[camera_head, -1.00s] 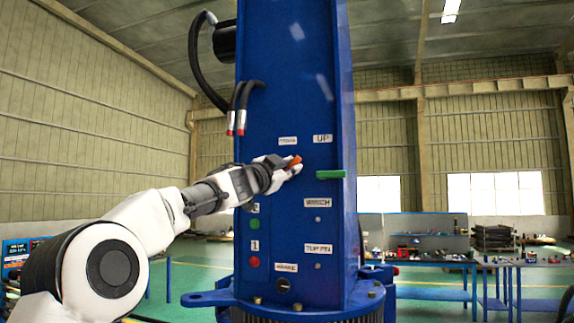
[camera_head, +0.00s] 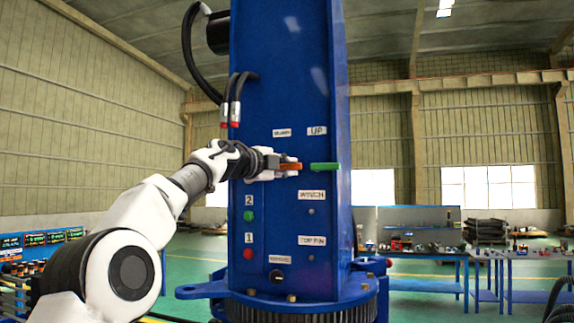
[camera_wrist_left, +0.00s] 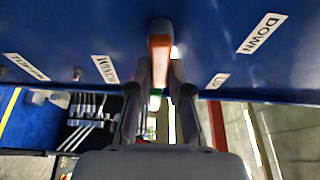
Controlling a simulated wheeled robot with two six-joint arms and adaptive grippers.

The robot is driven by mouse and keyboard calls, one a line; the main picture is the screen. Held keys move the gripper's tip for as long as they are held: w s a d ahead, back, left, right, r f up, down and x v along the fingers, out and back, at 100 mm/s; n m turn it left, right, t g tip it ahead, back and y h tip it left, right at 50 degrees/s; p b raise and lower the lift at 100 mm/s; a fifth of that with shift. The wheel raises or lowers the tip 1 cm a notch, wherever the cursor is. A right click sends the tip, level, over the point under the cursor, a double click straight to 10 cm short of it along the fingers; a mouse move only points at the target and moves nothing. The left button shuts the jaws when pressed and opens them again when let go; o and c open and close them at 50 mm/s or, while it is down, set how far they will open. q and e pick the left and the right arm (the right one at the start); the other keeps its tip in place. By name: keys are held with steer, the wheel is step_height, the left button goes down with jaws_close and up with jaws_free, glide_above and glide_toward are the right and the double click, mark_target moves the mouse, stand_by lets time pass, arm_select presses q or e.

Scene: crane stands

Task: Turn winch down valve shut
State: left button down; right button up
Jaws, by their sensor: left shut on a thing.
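The orange valve handle (camera_head: 291,167) is on the front of the blue crane column (camera_head: 280,100) and lies level, pointing right. It also shows in the left wrist view (camera_wrist_left: 160,42), between the finger pads. My left gripper (camera_head: 282,164) is shut on this handle. The green valve handle (camera_head: 325,166) is just to its right, also level, under the label "UP" (camera_head: 317,131). In the left wrist view a "DOWN" label (camera_wrist_left: 262,33) is on the column face. My right gripper is not in view.
The labels "WINCH" (camera_head: 311,195) and "TOP PIN" (camera_head: 311,240) are below the handles. A green button (camera_head: 249,216) and a red button (camera_head: 248,254) are at lower left on the column. Black hoses (camera_head: 238,95) hang above. Workbenches (camera_head: 430,255) stand far behind at right.

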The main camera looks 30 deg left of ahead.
arm_select(q)
steer(key=shift+r+m, duration=0.1)
steer(key=shift+m, duration=0.2)
steer(key=shift+s+a, duration=0.1)
steer(key=c, duration=1.3)
jaws_free()
steer(key=shift+o, duration=1.1)
steer(key=shift+w, duration=0.2)
steer(key=shift+w+a+f, duration=0.1)
steer(key=shift+w+f, duration=0.05)
steer(key=shift+f, duration=0.1)
steer(key=shift+s+r, duration=0.1)
steer(key=shift+s, duration=0.45)
steer(key=s+a, duration=0.1)
steer(key=s, duration=0.5)
